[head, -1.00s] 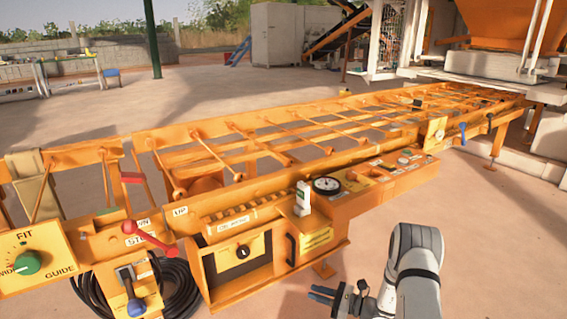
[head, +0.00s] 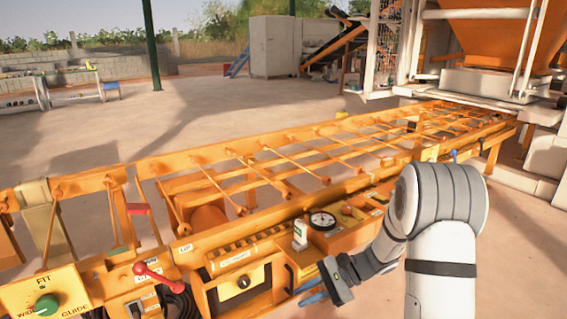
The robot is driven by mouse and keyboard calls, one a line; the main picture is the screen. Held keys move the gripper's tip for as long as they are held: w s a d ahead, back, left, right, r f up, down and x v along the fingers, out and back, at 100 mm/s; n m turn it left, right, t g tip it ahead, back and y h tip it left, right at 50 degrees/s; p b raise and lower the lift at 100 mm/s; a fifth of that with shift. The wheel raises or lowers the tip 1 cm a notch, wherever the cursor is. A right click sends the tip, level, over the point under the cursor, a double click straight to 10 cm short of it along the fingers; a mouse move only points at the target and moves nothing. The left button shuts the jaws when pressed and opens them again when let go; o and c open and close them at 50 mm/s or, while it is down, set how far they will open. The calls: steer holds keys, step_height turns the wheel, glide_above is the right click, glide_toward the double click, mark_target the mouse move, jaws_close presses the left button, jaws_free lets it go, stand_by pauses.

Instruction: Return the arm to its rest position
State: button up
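My arm rises at the right of the head view, white and grey, bent over at a rounded joint with its forearm reaching down to the left. My gripper (head: 312,297) is at the lower middle, its blue fingers partly hidden by the dark wrist. It appears in front of the orange control box, right of the drawer-like panel with the black knob (head: 243,282). I see nothing held in it. The gap between the fingers is not clear, and I cannot tell whether they touch the machine.
A long orange roller frame (head: 250,160) runs from lower left to upper right. On its near side are a round gauge (head: 322,220), a red lever (head: 155,275) and a green guide dial (head: 47,304). Open concrete floor (head: 510,255) lies to the right.

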steer(key=s+d+r+n+t+h+p, duration=0.1)
steer(key=s+d+r+n+h+p, duration=0.2)
steer(key=s+r+p, duration=0.3)
steer(key=s+d+r+n+t+h+p, duration=0.2)
steer(key=s+r+n+h+p, duration=0.3)
steer(key=r, duration=1.1)
steer(key=s+d+r+n+t+h+p, duration=0.1)
steer(key=s+d+r+n+h+p, duration=0.2)
steer(key=s+r+p, duration=0.4)
step_height(320, 180, up, 4)
steer(key=shift+s+d+r+n+h+p, duration=0.1)
steer(key=shift+s+d+n+h+p, duration=0.3)
steer(key=shift+s+d+h, duration=0.45)
steer(key=shift+s+a+y, duration=0.15)
steer(key=shift+a+y, duration=0.05)
steer(key=shift+y, duration=0.05)
